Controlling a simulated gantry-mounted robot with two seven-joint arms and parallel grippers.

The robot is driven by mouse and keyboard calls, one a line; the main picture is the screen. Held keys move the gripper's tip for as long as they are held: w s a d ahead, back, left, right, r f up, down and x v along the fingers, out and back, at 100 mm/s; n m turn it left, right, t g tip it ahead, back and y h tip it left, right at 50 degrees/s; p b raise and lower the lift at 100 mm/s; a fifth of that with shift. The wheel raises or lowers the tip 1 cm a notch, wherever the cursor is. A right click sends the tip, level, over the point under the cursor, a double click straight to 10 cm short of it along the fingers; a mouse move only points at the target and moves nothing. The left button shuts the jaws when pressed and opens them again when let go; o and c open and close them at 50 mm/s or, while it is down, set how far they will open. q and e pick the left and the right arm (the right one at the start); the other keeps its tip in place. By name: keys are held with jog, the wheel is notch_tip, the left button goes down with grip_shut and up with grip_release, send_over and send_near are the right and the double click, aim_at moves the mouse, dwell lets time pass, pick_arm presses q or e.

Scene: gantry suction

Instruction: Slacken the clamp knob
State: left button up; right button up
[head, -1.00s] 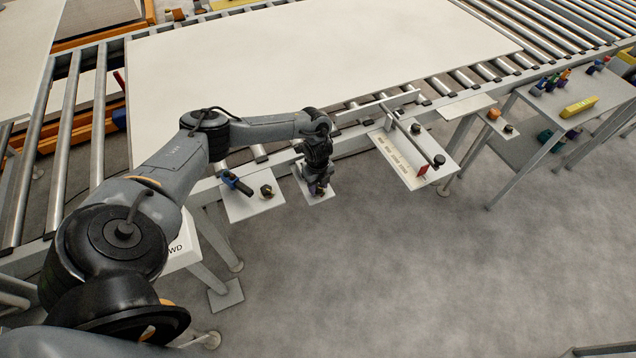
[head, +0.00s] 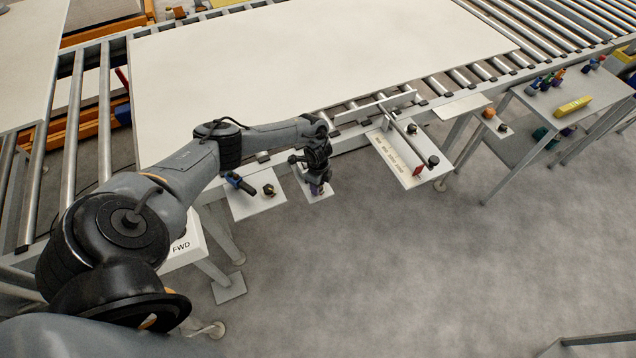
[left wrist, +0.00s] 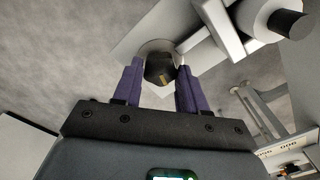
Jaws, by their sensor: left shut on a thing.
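In the head view my left gripper (head: 318,189) points down at a small pale plate (head: 326,193) at the conveyor's near edge. My own wrist and fingers hide the knob there. My right gripper is not in view.
Left of the gripper, a pale plate (head: 245,208) carries a blue-and-black handle (head: 239,183) and another dark knob (head: 269,189). To the right is a tray (head: 392,160) with a bar and a red piece (head: 417,171). A large white board (head: 300,70) lies on the rollers.

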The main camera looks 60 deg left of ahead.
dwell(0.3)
pick_arm(q)
jog(key=o, duration=1.1)
jog(key=shift+c, duration=0.2)
jog(key=shift+r, duration=0.1)
notch_tip(320, 180, up, 11)
jog(key=p, duration=0.1)
jog(key=shift+p, duration=0.4)
